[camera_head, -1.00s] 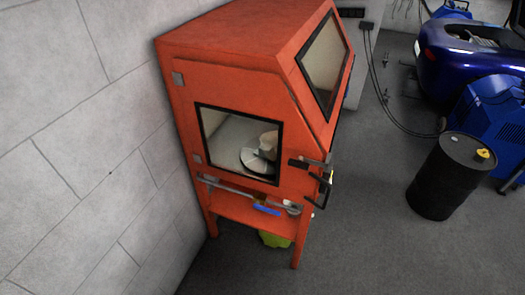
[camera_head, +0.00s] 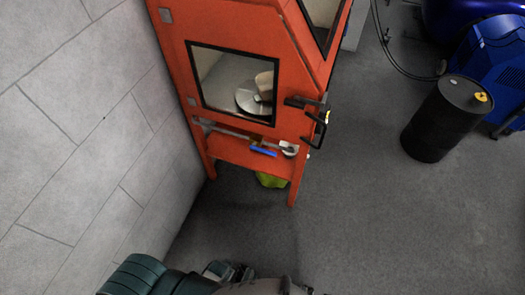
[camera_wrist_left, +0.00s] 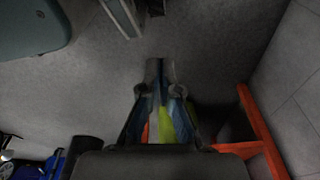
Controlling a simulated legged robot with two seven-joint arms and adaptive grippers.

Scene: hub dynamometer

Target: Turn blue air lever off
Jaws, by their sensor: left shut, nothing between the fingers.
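The blue air lever (camera_head: 263,151) lies along a metal pipe (camera_head: 232,133) on the front of the orange cabinet (camera_head: 240,22), below its window. Its handle slants slightly downward to the right. My left gripper (camera_wrist_left: 161,82) is shut and empty in the left wrist view, pointing over grey floor. In the head view parts of my arm show at the bottom edge, well below the lever and apart from it. I cannot make out the lever in the left wrist view. My right gripper is not in view.
A black drum (camera_head: 445,118) stands at the right, near blue equipment (camera_head: 492,70). A black door handle (camera_head: 318,128) sticks out at the cabinet's right. A yellow-green object (camera_head: 271,180) is beneath the cabinet. A block wall (camera_head: 75,120) closes the left. The floor in front is clear.

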